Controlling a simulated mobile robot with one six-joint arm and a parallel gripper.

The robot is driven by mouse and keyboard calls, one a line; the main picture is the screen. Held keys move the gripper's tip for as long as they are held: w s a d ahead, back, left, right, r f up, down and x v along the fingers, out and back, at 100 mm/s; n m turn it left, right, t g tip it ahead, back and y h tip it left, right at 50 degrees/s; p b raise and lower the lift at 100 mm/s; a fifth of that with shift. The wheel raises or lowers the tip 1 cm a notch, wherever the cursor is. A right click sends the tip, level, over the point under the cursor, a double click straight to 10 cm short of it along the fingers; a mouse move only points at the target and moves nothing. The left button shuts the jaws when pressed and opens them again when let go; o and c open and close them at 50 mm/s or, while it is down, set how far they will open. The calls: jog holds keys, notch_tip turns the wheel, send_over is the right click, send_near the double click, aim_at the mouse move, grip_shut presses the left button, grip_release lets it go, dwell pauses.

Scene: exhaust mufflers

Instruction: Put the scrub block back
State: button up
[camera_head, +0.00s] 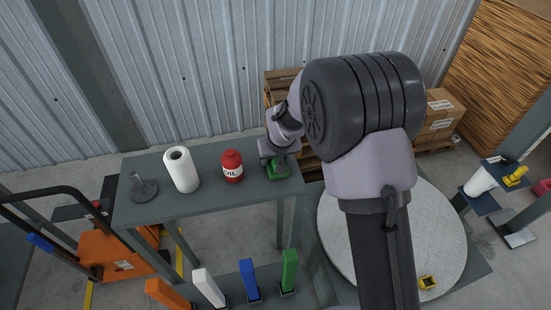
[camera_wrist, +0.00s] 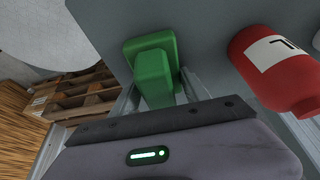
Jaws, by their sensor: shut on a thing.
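The green scrub block (camera_head: 277,170) is at the right end of the grey table (camera_head: 225,195). It has a wide flat base and a narrower raised grip, seen clearly in the wrist view (camera_wrist: 152,72). My gripper (camera_head: 272,153) is above it, with its fingers on either side of the raised grip, shut on it. The fingers also show in the wrist view (camera_wrist: 158,92). The block's base is at the tabletop; I cannot tell whether it touches or hovers slightly. Its underside is hidden.
A red oil bottle (camera_head: 232,166) stands just left of the block. A white paper roll (camera_head: 181,169) and a grey stand (camera_head: 143,188) are farther left. Several coloured upright pieces, including a green one (camera_head: 289,271), stand on a lower surface. A wooden pallet (camera_head: 281,87) leans behind.

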jog(key=shift+s+f+b, duration=0.1)
jog(key=shift+f+b, duration=0.2)
jog(key=shift+b, duration=0.05)
jog(key=o, duration=1.5)
jog(key=shift+d, duration=0.1)
jog(key=shift+c, duration=0.2)
jog(key=shift+s, duration=0.1)
jog(key=shift+r, duration=0.1)
